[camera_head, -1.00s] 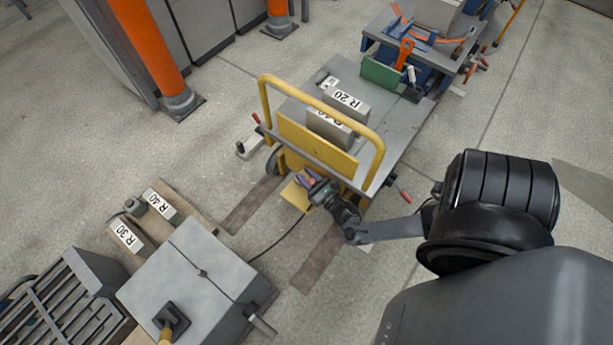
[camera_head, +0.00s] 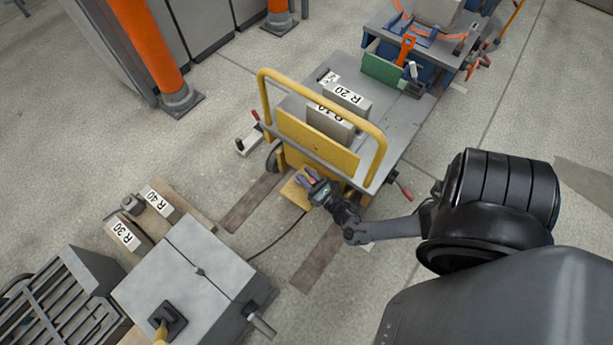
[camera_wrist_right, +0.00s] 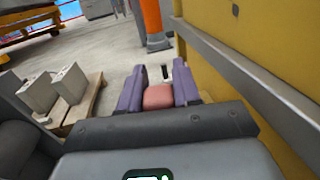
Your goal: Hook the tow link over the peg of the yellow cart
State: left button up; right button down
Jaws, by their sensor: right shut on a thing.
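The yellow cart (camera_head: 316,143) stands in the middle of the head view, with its yellow push bar and panel facing me. My right gripper (camera_head: 306,177) is low beside the panel's near side, above a small yellow plate (camera_head: 296,193). In the right wrist view its purple fingers (camera_wrist_right: 159,92) are shut on a reddish block-like piece (camera_wrist_right: 158,97), perhaps the grip of the tow link. The rest of the link is hidden behind the gripper. I cannot make out the peg in either view. My left gripper is not in view.
A dark cable (camera_head: 277,243) runs over the floor from a grey block (camera_head: 186,272) towards the cart. Weights (camera_head: 124,234) stand on a wooden board at left. The cart's yellow wall is close on the right in the wrist view (camera_wrist_right: 272,50).

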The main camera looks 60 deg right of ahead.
jog(key=shift+f+b, duration=0.8)
jog(key=shift+f, duration=0.25)
jog(key=c, duration=0.7)
grip_release()
jog(key=shift+s, duration=0.15)
jog(key=shift+s+a, duration=0.1)
jog(key=shift+s, duration=0.15)
jog(key=p+v, duration=0.3)
jog(key=v, duration=0.7)
